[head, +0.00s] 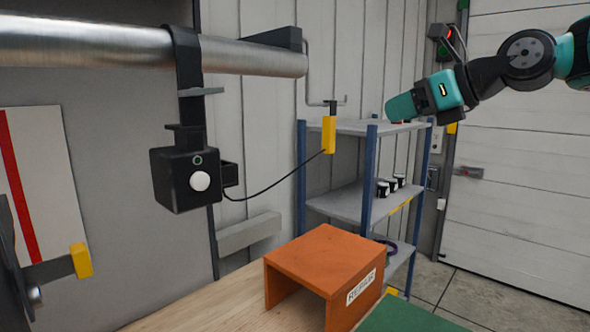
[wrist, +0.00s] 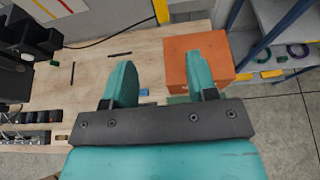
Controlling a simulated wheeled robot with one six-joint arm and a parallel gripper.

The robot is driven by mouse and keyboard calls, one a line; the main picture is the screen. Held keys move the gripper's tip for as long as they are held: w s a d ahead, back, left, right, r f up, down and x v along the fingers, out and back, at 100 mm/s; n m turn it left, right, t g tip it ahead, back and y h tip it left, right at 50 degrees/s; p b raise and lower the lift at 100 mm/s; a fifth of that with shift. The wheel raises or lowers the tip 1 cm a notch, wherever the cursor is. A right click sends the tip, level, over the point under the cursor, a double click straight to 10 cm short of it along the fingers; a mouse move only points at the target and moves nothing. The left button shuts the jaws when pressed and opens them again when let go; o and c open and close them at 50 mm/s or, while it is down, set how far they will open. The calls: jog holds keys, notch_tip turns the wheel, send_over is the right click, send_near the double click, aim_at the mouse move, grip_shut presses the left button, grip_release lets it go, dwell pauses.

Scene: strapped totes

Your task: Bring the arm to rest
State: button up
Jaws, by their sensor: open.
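My arm comes in from the upper right of the head view, bent at a dark joint, with its teal end (head: 402,107) pointing left and slightly down. In that view it overlaps the shelf top, clear of the workbench; its depth from the shelf is hard to tell. In the wrist view, my gripper (wrist: 160,62) has its two teal fingers spread apart with nothing between them. The bench shows below the gap, and the right finger covers part of the orange box (wrist: 173,50).
The orange box (head: 328,258) stands on the wooden bench (head: 215,300). A blue-posted shelf (head: 345,200) holds small dark items behind it. A metal pipe (head: 90,42) carries a black button box (head: 182,180) at left. A white shutter door (head: 530,150) is at right; bare floor (head: 475,300) lies before it.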

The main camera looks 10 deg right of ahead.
jog(key=s+a+f+n+g+b, duration=0.1)
jog(key=s+a+f+n+g, duration=0.2)
jog(key=s+a+f+n, duration=0.45)
jog(key=s+a+f+n+g+b, duration=0.25)
jog(key=s+a+f+n, duration=0.2)
jog(key=f+n, duration=0.55)
jog(key=s+a+f+n+g+h+b, duration=0.1)
jog(key=s+f+n+g, duration=0.4)
jog(key=s+f+n, duration=0.6)
jog(key=s+a+n+h, duration=0.1)
jog(key=s+n+h, duration=0.1)
jog(key=n, duration=0.5)
jog(key=shift+s+f+h, duration=0.3)
jog(key=shift+s, duration=0.25)
